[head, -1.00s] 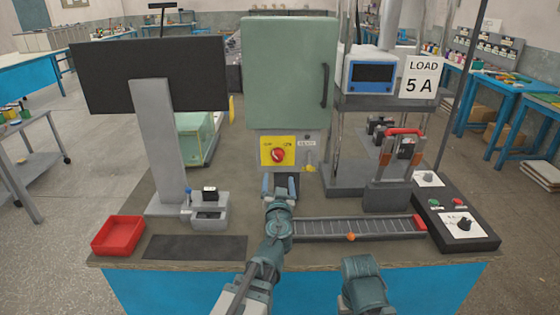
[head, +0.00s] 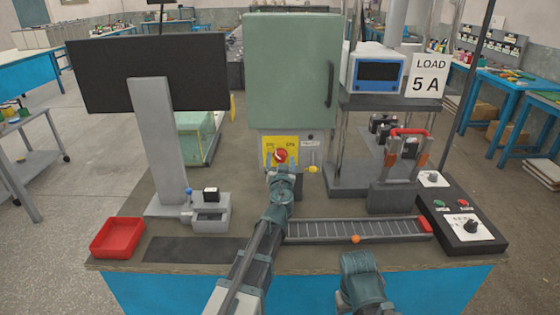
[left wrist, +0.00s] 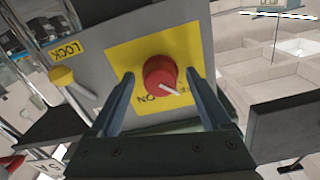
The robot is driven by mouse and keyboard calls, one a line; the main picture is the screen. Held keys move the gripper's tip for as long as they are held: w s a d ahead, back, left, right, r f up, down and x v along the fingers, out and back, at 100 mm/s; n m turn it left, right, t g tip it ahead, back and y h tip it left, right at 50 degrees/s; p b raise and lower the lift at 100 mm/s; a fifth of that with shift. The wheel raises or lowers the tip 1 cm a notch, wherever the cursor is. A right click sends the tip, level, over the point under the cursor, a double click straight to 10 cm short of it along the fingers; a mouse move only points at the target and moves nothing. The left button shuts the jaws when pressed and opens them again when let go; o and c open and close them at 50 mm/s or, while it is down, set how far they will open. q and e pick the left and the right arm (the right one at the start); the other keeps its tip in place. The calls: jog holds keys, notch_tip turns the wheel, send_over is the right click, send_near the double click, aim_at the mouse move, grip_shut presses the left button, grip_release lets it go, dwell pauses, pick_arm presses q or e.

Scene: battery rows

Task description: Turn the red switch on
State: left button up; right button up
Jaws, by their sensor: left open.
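The red rotary switch (head: 281,155) sits on a yellow plate on the grey panel below the green cabinet. In the left wrist view the red knob (left wrist: 160,74) shows between my two fingers, and its white mark points to the lower right, towards the partly hidden OFF lettering. The upside-down ON lettering is beside it. My left gripper (head: 281,170) is open, with its fingertips at the yellow plate, one on each side of the knob. I cannot tell whether they touch it. My right arm shows at the bottom of the head view, with no fingers visible.
A yellow lever (left wrist: 62,77) marked LOCK is beside the switch. A red tray (head: 117,237), a black monitor (head: 150,72) and a slotted grey rack (head: 350,230) stand on the bench. A black control box (head: 459,225) is at the right. The dark mat (head: 195,249) is bare.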

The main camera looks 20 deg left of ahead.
pick_arm(q)
grip_shut()
jog(key=shift+m, duration=0.3)
jog(key=m, duration=0.3)
jog(key=shift+m, duration=0.4)
jog(key=m, duration=0.4)
jog(key=shift+a+m, duration=0.1)
jog(key=shift+m, duration=0.2)
jog(key=m, duration=0.4)
jog(key=shift+s+m, duration=0.1)
jog(key=shift+m, duration=0.2)
jog(key=shift+r+m, duration=0.1)
jog(key=shift+m, duration=2)
